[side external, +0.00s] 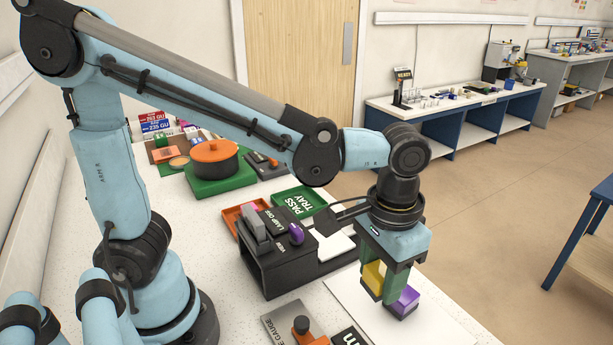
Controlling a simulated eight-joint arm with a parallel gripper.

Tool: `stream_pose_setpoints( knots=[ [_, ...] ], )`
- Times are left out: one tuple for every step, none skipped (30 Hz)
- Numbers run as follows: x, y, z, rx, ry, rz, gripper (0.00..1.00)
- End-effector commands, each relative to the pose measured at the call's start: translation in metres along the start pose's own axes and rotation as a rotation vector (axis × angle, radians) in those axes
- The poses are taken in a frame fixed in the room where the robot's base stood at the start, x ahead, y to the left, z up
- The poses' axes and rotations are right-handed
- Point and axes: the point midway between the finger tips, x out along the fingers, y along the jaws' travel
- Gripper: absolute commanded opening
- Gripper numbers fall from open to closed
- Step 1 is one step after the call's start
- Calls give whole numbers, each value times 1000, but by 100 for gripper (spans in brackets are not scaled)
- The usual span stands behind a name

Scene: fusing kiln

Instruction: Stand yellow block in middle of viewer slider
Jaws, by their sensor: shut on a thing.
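My gripper (388,284) points down with green fingers over a white board. It is shut on the yellow block (374,275), which shows between the fingers, partly hidden by them. A purple block (404,300) is just right of the fingers, low over the board; I cannot tell whether they touch. The black viewer (280,262) with a lamp label stands left of my gripper. A dark slide with a white plate (335,244) extends from its right side, partly hidden behind my wrist; this looks like the viewer slider.
The white board (440,325) has free room at front right. A green pass tray (300,200) and an orange tray (238,213) lie behind the viewer. A gauge plate with an orange knob (301,325) lies at the front.

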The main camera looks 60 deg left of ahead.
Motion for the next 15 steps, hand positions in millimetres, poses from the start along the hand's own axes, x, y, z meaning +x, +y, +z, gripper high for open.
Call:
stream_pose_setpoints(
  knots=[
    [0, 0, 0, 0, 0, 0, 11],
    [0, 0, 0, 0, 0, 0, 42],
    [0, 0, 0, 0, 0, 0, 36],
    [0, 0, 0, 0, 0, 0, 32],
    [0, 0, 0, 0, 0, 0, 27],
    [0, 0, 0, 0, 0, 0, 21],
    [0, 0, 0, 0, 0, 0, 20],
    [0, 0, 0, 0, 0, 0, 20],
    [0, -2, -1, -1, 0, 0, 20],
    [0, -3, -2, -2, 0, 0, 20],
    [0, -6, -3, -4, 0, 0, 20],
    [1, -10, -5, -8, 0, 0, 20],
    [1, -15, -7, -12, 0, 0, 20],
    [1, -21, -10, -16, 0, 0, 20],
    [2, -30, -14, -22, 0, 0, 20]
  ],
)
